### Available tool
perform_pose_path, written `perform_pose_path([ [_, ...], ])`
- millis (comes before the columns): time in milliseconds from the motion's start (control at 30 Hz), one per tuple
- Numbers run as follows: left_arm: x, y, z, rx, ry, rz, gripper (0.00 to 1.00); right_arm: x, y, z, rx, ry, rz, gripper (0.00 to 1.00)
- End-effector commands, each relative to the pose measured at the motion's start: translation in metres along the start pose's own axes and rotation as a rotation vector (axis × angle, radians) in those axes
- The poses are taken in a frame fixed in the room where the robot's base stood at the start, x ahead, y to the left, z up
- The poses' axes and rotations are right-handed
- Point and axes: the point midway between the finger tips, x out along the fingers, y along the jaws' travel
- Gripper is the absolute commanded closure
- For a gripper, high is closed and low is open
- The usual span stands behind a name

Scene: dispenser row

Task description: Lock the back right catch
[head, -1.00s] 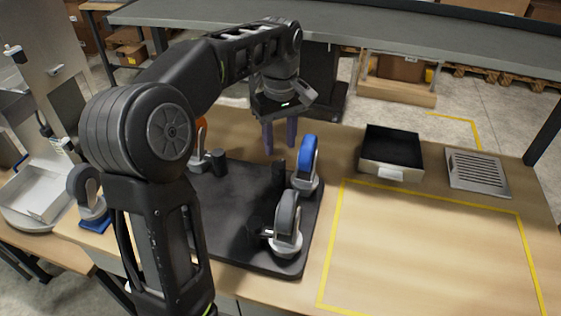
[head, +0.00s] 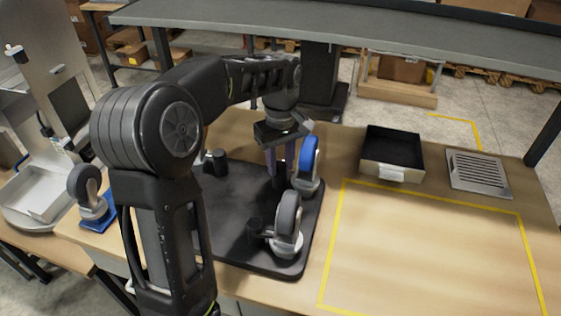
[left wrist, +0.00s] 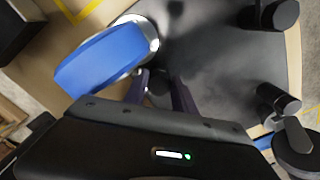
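The dark board (head: 235,235) lies on the table. At its back right corner stands a caster with a blue wheel (head: 308,160), large in the left wrist view (left wrist: 100,58). The back right catch (head: 279,183), a black upright post, stands just left of that caster. My left gripper (head: 280,172) points down over the catch, its purple fingers apart on either side of its top. In the left wrist view the fingers (left wrist: 160,88) also show a gap; whether they touch the post I cannot tell. My right gripper is not in view.
A grey-wheeled caster (head: 287,222) with a black catch (head: 257,228) stands at the board's front right. Another black catch (head: 215,162) is at the back left. A grey caster sits on a blue pad (head: 97,217). A black bin (head: 391,154) and vent plate (head: 478,172) stand right.

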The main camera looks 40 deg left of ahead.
Motion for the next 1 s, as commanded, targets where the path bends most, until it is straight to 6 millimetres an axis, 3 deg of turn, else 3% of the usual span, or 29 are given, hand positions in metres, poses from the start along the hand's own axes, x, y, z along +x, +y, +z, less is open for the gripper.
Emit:
perform_pose_path([
  [300, -0.0005, 0.0, -0.0001, 0.0, 0.0, 0.0, 1.0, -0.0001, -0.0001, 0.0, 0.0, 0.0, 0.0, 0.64],
  [700, -0.0009, -0.0002, -0.0003, 0.023, 0.001, 0.001, 1.0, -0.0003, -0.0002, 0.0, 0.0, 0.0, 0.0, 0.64],
  [1000, -0.0013, -0.0007, -0.0006, 0.154, 0.002, 0.001, 1.0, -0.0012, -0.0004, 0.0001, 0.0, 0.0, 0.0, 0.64],
])
